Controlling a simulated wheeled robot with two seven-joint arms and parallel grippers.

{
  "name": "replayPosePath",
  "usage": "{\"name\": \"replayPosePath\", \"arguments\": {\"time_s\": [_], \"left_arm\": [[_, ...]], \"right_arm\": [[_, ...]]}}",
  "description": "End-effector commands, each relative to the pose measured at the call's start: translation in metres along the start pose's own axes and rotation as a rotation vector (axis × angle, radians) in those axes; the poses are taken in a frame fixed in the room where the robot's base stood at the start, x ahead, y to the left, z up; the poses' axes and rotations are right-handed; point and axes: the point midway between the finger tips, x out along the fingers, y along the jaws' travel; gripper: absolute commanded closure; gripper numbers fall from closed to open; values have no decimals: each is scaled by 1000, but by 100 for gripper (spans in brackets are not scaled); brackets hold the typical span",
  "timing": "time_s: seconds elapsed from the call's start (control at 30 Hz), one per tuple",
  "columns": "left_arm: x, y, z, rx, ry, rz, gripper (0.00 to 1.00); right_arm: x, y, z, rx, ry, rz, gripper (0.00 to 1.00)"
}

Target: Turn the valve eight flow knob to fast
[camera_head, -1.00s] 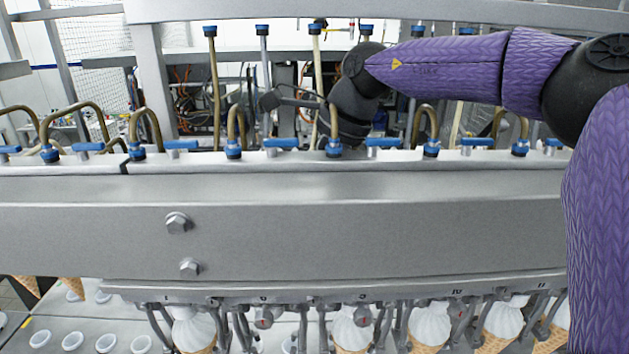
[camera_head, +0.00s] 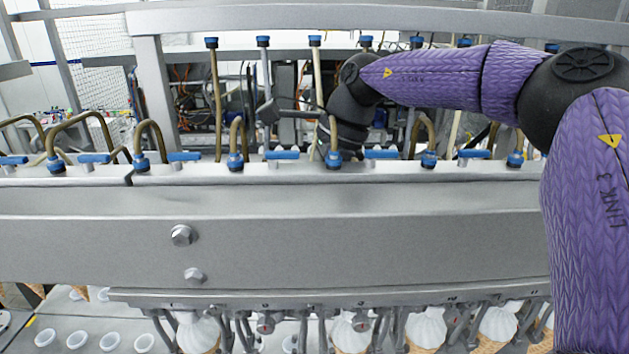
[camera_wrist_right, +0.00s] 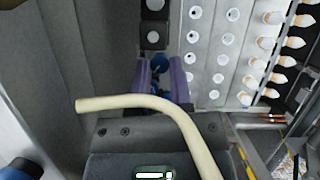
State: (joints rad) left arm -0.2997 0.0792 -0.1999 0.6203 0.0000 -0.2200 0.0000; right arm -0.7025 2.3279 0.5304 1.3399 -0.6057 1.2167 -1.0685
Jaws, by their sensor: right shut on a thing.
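My right gripper (camera_wrist_right: 161,68) shows in the right wrist view, its two purple fingers on either side of a small blue knob (camera_wrist_right: 159,60). It is shut on that knob, which is mostly hidden between the fingers. In the head view my purple right arm reaches in from the right, and its black wrist is behind the grey beam, so the fingers are hidden there. Blue lever knobs (camera_head: 381,153) and blue hose collars (camera_head: 236,160) line the beam top. I cannot read which valve is number eight or any flow marking. My left gripper is not in view.
A wide grey beam (camera_head: 300,235) crosses the head view, with bent brown hoses (camera_head: 150,135) above it. Ice cream cones (camera_head: 425,328) sit below. A pale curved hose (camera_wrist_right: 150,104) passes close in front of the right wrist camera.

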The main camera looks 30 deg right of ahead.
Motion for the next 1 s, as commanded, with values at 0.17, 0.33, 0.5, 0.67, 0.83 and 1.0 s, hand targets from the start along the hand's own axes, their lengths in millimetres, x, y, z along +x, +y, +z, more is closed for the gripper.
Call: {"name": "replayPosePath", "arguments": {"time_s": [0.17, 0.33, 0.5, 0.67, 0.83, 1.0], "left_arm": [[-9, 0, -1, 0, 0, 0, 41], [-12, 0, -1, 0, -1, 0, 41], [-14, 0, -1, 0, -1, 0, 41], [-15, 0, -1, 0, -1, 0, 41], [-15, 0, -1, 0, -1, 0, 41], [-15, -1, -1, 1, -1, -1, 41]], "right_arm": [[-3, -2, 2, -103, -3, 38, 100], [-2, -3, 2, -182, -3, 69, 100], [-2, -3, 2, -230, -3, 88, 100], [-2, -3, 2, -248, -3, 96, 100], [-2, -3, 2, -252, -4, 97, 100], [-2, -3, 2, -251, -4, 96, 100]]}}
